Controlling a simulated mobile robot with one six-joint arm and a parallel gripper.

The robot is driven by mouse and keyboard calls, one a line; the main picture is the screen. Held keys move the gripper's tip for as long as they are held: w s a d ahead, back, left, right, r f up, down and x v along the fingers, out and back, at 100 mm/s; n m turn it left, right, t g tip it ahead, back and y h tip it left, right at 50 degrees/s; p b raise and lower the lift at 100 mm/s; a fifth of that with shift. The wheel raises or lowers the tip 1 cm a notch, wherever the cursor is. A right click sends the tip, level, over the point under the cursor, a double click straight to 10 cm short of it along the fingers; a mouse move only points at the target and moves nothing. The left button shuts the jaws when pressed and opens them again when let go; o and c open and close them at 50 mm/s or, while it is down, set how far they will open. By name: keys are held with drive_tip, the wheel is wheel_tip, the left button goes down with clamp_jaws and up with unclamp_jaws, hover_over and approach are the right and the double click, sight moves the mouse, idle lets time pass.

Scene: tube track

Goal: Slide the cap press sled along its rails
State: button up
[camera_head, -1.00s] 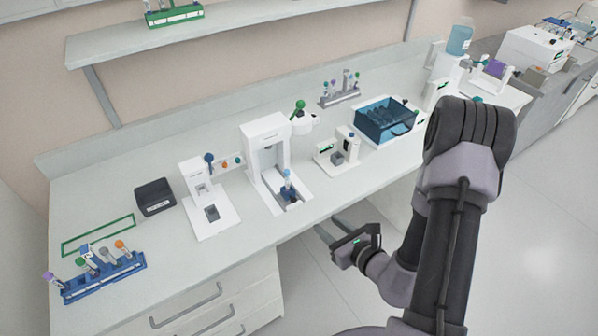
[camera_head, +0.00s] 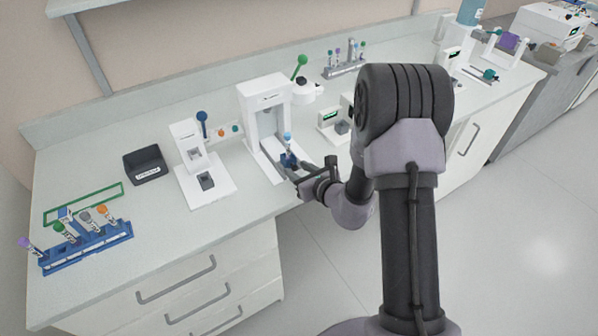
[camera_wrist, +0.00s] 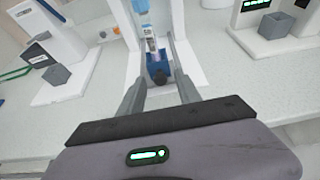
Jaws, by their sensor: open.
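The cap press is the white frame (camera_head: 262,98) standing on the bench. Its sled is a small dark blue block (camera_wrist: 157,69) low at the front of the press, holding an upright tube with a light blue cap (camera_head: 287,135). A dark round knob (camera_wrist: 159,80) faces me on the sled's front. My gripper (camera_wrist: 160,92) is open in front of the sled, with one finger on each side of the knob. I see no clear contact. In the head view my gripper (camera_head: 290,172) is at the press's front, and my wrist hides part of the base.
A smaller white device with a blue-knobbed lever (camera_head: 190,140) stands left of the press. A dark box (camera_head: 145,165) and a blue tube rack (camera_head: 88,247) are farther left. A white device (camera_head: 330,122) stands to the right, partly behind my arm.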

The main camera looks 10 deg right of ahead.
clamp_jaws()
idle(1.4)
